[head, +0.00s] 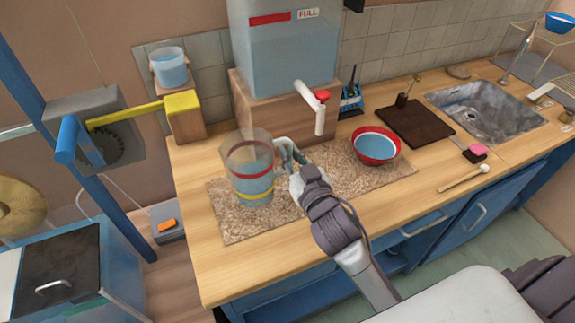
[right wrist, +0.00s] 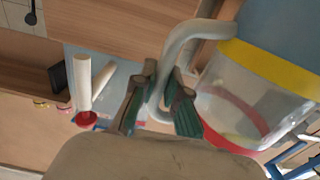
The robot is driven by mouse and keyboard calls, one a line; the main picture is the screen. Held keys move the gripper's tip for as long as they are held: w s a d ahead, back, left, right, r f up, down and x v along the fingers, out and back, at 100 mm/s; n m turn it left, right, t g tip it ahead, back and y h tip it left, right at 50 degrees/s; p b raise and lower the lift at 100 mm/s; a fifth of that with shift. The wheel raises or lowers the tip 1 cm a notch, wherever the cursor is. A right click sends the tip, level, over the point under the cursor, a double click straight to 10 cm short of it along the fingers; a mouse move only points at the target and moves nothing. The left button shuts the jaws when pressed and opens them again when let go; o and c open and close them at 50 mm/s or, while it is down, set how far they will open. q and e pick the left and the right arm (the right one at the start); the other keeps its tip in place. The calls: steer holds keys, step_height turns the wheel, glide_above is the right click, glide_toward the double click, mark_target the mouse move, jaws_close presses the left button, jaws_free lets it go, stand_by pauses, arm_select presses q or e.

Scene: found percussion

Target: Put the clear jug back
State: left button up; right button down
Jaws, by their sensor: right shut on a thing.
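The clear jug (head: 250,185) has a red band above a yellow band and bluish water in its lower part. In the head view it is upright over the speckled mat (head: 330,160); I cannot tell if its base touches the mat. My right gripper (head: 291,160) is at the jug's right side, shut on its pale handle. In the right wrist view the fingers (right wrist: 163,100) pinch the handle (right wrist: 172,60), and the jug (right wrist: 240,95) shows at the right. My left gripper is not in view.
A large water tank (head: 285,55) with a red-topped tap (head: 318,105) stands behind the mat. A red-rimmed bowl (head: 376,146) sits at the mat's right. A dark board (head: 415,124), a mallet (head: 463,179) and a sink (head: 487,108) lie farther right. The counter's front left is clear.

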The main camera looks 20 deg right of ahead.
steer(key=shift+w+a, duration=0.15)
steer(key=shift+w, duration=0.15)
steer(key=shift+f, duration=0.4)
step_height(320, 180, down, 3)
steer(key=shift+f, duration=0.1)
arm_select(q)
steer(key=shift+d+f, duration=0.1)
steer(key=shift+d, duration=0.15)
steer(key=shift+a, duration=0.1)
arm_select(e)
steer(key=shift+f, duration=0.15)
steer(key=shift+f+b, duration=0.1)
steer(key=shift+b, duration=0.2)
steer(key=c, duration=1.2)
jaws_free()
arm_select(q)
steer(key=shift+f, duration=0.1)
